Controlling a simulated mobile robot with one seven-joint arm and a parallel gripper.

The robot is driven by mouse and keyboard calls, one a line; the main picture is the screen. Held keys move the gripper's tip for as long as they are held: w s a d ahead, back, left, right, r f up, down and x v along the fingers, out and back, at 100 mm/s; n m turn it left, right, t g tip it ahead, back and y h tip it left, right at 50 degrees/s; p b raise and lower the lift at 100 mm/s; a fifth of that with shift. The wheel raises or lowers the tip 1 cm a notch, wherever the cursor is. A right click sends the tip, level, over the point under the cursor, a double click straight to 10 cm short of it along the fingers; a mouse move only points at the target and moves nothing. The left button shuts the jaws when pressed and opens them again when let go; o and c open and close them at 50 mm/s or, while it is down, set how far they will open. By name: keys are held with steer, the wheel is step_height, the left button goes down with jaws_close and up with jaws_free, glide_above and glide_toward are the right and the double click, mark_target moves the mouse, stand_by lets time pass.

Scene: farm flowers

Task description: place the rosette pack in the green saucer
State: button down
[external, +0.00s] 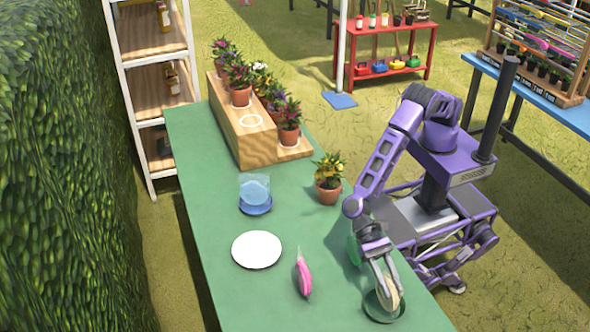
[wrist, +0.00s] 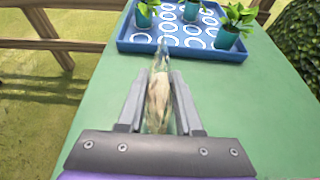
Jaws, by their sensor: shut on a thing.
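My gripper (external: 384,276) is shut on a clear pack with cream-beige contents, which I take as the rosette pack (external: 391,296). The pack stands on edge, tilted, at the green saucer (external: 371,312) near the table's front right. Its lower end overlaps the inside of the saucer; I cannot tell whether it touches. In the wrist view the pack (wrist: 158,98) is between the two fingers of my gripper (wrist: 158,88), its clear tip pointing away. The saucer does not show there.
A pink pack (external: 304,277) lies left of the gripper. A white plate (external: 257,250) and a blue saucer (external: 256,209) holding a blue pack are farther back. A potted yellow-flowered plant (external: 328,182) stands near the arm. A blue tray (wrist: 188,48) with potted plants shows in the wrist view.

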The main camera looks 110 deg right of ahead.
steer(key=shift+r, duration=0.1)
steer(key=shift+f, duration=0.55)
steer(key=c, duration=0.6)
jaws_free()
steer(key=shift+r, duration=0.15)
steer(key=shift+r, duration=0.35)
steer(key=p+v, duration=0.1)
steer(key=v, duration=1.1)
steer(key=shift+d, duration=0.1)
steer(key=shift+r, duration=0.1)
